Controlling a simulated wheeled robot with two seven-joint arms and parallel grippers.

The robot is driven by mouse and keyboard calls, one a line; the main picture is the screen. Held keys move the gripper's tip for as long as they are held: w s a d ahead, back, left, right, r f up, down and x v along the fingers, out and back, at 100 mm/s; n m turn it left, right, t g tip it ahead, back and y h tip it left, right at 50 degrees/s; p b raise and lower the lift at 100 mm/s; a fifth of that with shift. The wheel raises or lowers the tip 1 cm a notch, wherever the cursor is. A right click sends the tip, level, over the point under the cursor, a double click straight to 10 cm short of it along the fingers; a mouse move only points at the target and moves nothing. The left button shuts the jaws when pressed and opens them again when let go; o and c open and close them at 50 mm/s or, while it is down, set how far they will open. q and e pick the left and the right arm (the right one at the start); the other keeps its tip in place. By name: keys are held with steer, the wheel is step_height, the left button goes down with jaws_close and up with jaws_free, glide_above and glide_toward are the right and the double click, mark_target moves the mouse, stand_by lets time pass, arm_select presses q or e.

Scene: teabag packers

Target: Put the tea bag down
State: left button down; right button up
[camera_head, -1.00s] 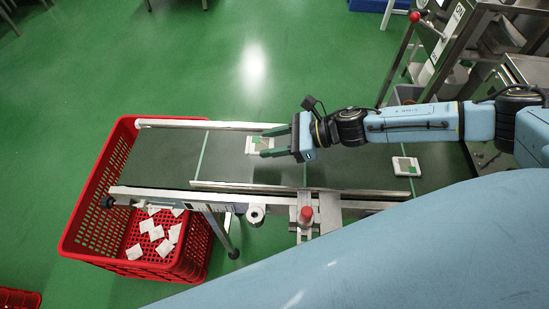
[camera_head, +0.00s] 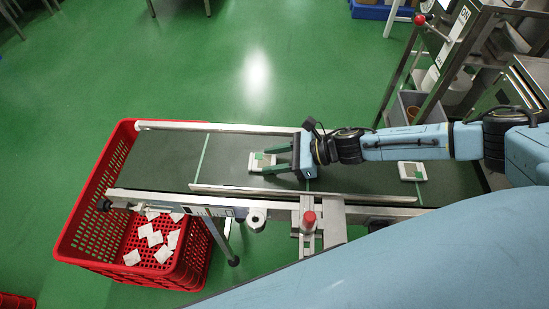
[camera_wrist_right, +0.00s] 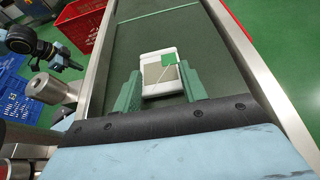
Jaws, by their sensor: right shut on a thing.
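A white square tea bag (camera_head: 258,159) with a green tag is between the fingers of my right gripper (camera_head: 264,161), over the dark green conveyor belt (camera_head: 235,145). In the right wrist view the tea bag (camera_wrist_right: 152,60) lies flat between the two green fingers of my right gripper (camera_wrist_right: 160,78), one on each side. The gripper is shut on it. I cannot tell whether its underside touches the belt.
Another white tea bag (camera_head: 411,171) lies on the belt to the right. A red crate (camera_head: 92,222) with several white packets stands at the belt's left end. A far rail (camera_head: 215,126) and a near rail (camera_head: 290,192) edge the belt.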

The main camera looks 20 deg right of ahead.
steer(key=shift+f, duration=0.2)
steer(key=o, duration=1.1)
steer(key=shift+o, duration=0.2)
